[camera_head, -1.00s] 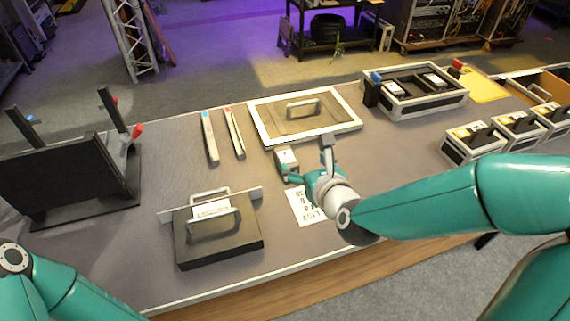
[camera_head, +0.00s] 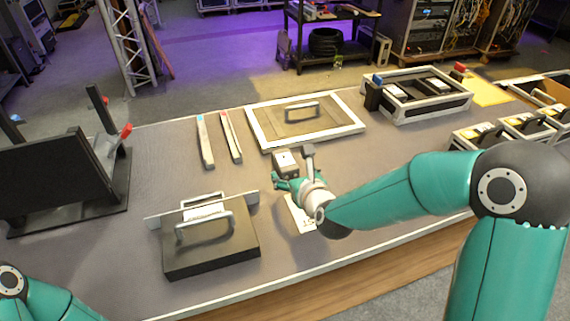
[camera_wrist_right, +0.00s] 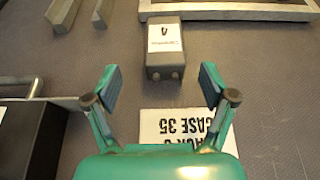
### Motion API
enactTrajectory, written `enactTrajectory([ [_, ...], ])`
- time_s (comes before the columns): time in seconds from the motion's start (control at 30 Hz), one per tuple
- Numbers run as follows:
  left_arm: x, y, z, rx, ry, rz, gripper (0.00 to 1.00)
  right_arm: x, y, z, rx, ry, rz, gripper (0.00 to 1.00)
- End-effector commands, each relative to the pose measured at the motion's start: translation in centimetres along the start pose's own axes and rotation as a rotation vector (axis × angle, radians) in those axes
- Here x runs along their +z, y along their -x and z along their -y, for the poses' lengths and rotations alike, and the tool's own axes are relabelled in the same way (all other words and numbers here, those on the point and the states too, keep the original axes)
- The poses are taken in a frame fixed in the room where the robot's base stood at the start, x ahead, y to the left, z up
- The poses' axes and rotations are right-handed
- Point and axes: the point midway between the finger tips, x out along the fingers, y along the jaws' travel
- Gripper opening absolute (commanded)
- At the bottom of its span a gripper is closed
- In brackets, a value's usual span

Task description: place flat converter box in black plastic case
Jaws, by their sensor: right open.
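A small dark grey box with a white label (camera_wrist_right: 165,48), which looks like the converter box, lies on the table. It also shows in the head view (camera_head: 286,162), just beyond my right gripper (camera_head: 288,181). In the right wrist view my right gripper (camera_wrist_right: 158,82) is open and empty, its fingers spread on either side just short of the box. A dark case with a light handle (camera_head: 210,245) sits closed-looking at the front left of the table; it may be the black plastic case. Its edge shows at the left of the wrist view. My left gripper is out of view.
A printed paper label (camera_wrist_right: 187,128) lies under my right gripper. A framed panel with a handle (camera_head: 305,120) lies behind the box. Two narrow bars (camera_head: 231,137) lie to its left. A black rack (camera_head: 60,180) stands far left. An open-topped case (camera_head: 418,92) sits back right.

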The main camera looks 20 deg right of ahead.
Motion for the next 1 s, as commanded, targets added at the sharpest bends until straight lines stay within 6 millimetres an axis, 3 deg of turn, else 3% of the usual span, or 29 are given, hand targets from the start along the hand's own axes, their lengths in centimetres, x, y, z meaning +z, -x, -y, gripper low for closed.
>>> enactTrajectory([
  [0.1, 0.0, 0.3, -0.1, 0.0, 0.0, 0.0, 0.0, 0.0, -2.0, 0.0, 0.0, -0.001, -0.003, 0.83],
  [0.43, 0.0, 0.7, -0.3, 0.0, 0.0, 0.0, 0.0, 0.2, -4.4, 0.2, 0.001, 0.001, -0.001, 0.83],
  [0.7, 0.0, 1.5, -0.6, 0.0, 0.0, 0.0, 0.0, 0.6, -8.0, 0.5, 0.002, 0.001, -0.001, 0.83],
  [1.0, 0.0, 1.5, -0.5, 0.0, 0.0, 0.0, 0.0, 0.5, -8.7, 0.5, 0.003, 0.001, -0.001, 0.83],
])
